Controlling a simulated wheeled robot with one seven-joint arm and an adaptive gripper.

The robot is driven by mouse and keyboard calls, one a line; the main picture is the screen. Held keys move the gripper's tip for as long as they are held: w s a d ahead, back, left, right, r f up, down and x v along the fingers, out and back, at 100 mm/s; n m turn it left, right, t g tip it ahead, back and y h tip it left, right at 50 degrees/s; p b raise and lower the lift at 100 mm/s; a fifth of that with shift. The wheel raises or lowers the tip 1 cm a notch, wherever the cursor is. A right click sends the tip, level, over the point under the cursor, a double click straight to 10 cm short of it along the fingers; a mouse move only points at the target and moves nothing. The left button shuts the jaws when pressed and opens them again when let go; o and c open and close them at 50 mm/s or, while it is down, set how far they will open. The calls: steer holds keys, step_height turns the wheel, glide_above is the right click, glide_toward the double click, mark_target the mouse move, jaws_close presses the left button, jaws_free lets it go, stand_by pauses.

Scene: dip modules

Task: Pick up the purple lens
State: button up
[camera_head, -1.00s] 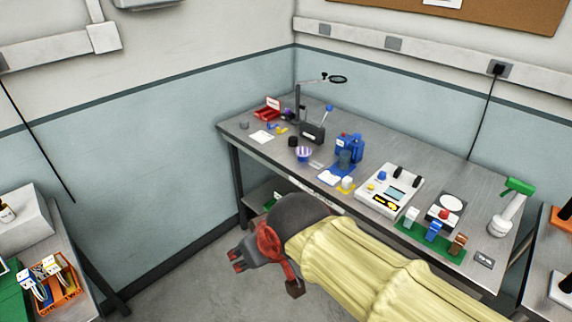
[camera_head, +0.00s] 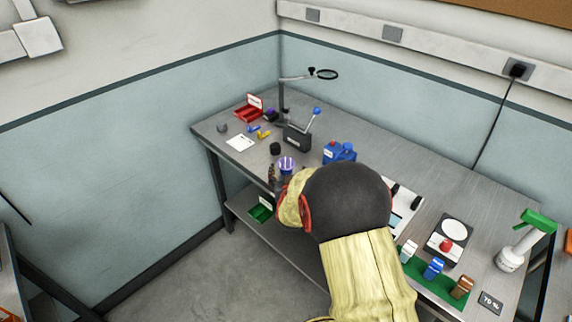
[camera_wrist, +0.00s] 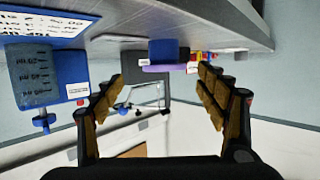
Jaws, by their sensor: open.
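The purple lens (camera_head: 286,163) is a flat light-purple disc with pale stripes. It sits on a small dark blue holder (camera_wrist: 163,48) on the bench, left of centre in the head view. In the upside-down wrist view the purple lens (camera_wrist: 177,69) shows edge-on as a thin band against the blue holder, between the fingers in the picture but farther off. My gripper (camera_wrist: 162,77) is open and empty. In the head view my gripper (camera_head: 271,174) is at the bench's front edge, just left of the lens, partly hidden by my wrist.
A blue bottle-like item (camera_head: 340,152) stands to the right of the lens. A black cap (camera_head: 275,148) is just behind it. A dark box with a lever (camera_head: 297,137), a ring magnifier (camera_head: 325,74) and a red box (camera_head: 249,108) stand farther back.

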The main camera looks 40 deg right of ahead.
mark_target(286, 166)
steer(key=b+x, duration=0.1)
steer(key=x, duration=0.2)
steer(key=b+x, duration=0.1)
steer(key=x, duration=0.2)
steer(key=shift+w+a+f, duration=0.25)
steer(key=shift+w, duration=0.05)
steer(key=shift+w+d, duration=0.15)
steer(key=shift+w, duration=0.05)
steer(key=shift+r, duration=0.1)
steer(key=shift+c, duration=0.6)
steer(key=c, duration=0.9)
